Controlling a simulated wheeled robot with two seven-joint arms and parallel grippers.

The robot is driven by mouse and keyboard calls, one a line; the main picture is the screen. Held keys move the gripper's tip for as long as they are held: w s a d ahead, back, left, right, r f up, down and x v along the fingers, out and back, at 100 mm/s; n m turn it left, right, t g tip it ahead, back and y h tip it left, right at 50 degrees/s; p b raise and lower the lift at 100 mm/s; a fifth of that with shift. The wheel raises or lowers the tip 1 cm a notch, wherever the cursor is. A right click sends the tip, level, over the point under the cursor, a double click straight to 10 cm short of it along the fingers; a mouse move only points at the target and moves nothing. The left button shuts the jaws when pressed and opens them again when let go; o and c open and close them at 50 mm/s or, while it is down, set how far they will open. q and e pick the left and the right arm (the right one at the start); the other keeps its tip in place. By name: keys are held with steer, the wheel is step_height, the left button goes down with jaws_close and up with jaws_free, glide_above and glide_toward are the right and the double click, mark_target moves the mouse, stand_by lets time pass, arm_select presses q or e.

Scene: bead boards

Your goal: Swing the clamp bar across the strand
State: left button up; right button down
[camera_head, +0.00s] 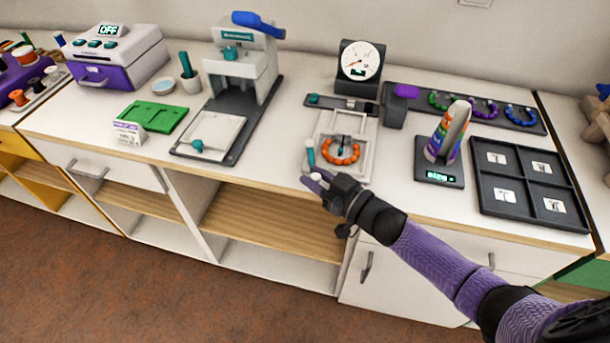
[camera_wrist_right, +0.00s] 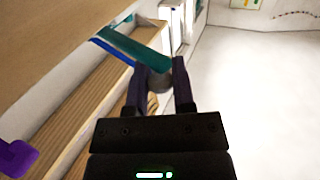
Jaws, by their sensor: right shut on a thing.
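A strand of orange beads (camera_head: 347,160) lies curved in a pale tray-like fixture (camera_head: 362,175) near the table's front edge. A teal bar (camera_head: 310,152), which looks like the clamp bar, stands at the fixture's left side, beside the beads and not across them. My right gripper (camera_head: 318,178) is at the bar's near end, over the front edge. In the right wrist view its fingers (camera_wrist_right: 160,82) are closed on a grey round knob (camera_wrist_right: 159,80) at the end of the teal bar (camera_wrist_right: 135,52). My left gripper is not in view.
A dial gauge (camera_head: 360,62) stands behind the fixture. To the right are a scale (camera_head: 440,176) bearing a striped object and a dark compartment tray (camera_head: 522,178). A press (camera_head: 240,75) stands to the left. White tabletop is clear between press and fixture.

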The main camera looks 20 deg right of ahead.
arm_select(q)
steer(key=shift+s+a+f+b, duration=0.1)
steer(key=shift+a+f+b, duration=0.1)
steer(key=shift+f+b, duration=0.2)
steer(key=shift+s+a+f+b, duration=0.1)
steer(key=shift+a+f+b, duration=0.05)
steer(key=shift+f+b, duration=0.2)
arm_select(e)
steer(key=d+n+g+y, duration=0.1)
steer(key=d+n+y, duration=0.1)
steer(key=shift+s+g+y, duration=0.15)
steer(key=shift+g+y, duration=0.15)
steer(key=shift+g, duration=0.1)
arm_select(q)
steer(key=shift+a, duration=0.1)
arm_select(e)
steer(key=shift+c, duration=2.3)
jaws_free()
arm_select(q)
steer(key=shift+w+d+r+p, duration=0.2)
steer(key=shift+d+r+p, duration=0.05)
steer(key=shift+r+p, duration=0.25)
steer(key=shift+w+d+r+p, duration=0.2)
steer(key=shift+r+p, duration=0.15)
steer(key=shift+p, duration=0.15)
arm_select(e)
steer(key=v, duration=0.9)
steer(key=shift+s+d, duration=0.3)
